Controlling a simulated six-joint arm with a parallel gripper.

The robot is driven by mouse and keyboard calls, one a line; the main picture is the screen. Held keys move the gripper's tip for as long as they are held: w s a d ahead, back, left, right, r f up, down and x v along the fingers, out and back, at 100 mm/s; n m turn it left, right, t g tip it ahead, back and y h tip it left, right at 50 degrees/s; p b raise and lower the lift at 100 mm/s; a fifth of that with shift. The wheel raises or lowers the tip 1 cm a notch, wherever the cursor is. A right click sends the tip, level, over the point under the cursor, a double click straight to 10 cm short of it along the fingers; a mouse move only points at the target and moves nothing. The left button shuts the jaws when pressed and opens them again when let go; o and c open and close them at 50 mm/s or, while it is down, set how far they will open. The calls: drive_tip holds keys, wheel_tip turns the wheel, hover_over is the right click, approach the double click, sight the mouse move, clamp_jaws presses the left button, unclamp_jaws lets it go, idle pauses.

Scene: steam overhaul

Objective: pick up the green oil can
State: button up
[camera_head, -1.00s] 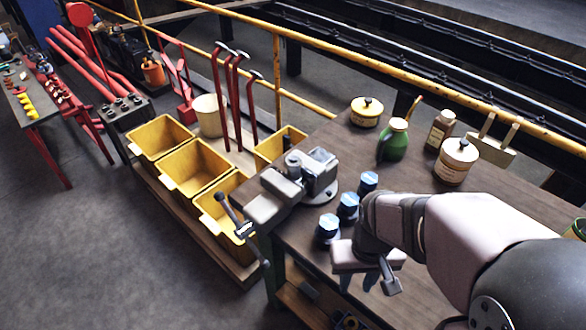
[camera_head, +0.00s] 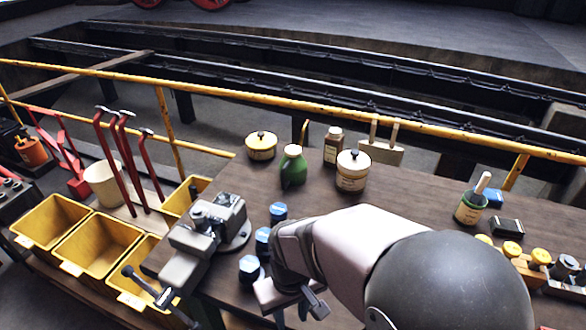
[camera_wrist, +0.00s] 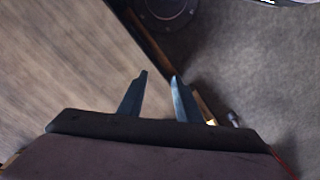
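The green oil can (camera_head: 293,168) stands upright on the wooden workbench (camera_head: 330,205), toward its back edge, with its thin spout rising behind it. The oil can is not in the wrist view.
Several blue-topped pieces (camera_head: 263,240) and a grey vise (camera_head: 205,235) are at the left.

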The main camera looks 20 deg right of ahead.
drive_tip(key=shift+o, duration=0.4)
drive_tip(key=n+t+h+p, duration=0.2)
drive_tip(key=n+t+p, duration=0.3)
drive_tip(key=n, duration=2.1)
approach(288, 162)
drive_tip(key=shift+p+x, duration=1.8)
drive_tip(key=shift+x, duration=2.2)
clamp_jaws()
drive_tip(key=shift+r, duration=0.1)
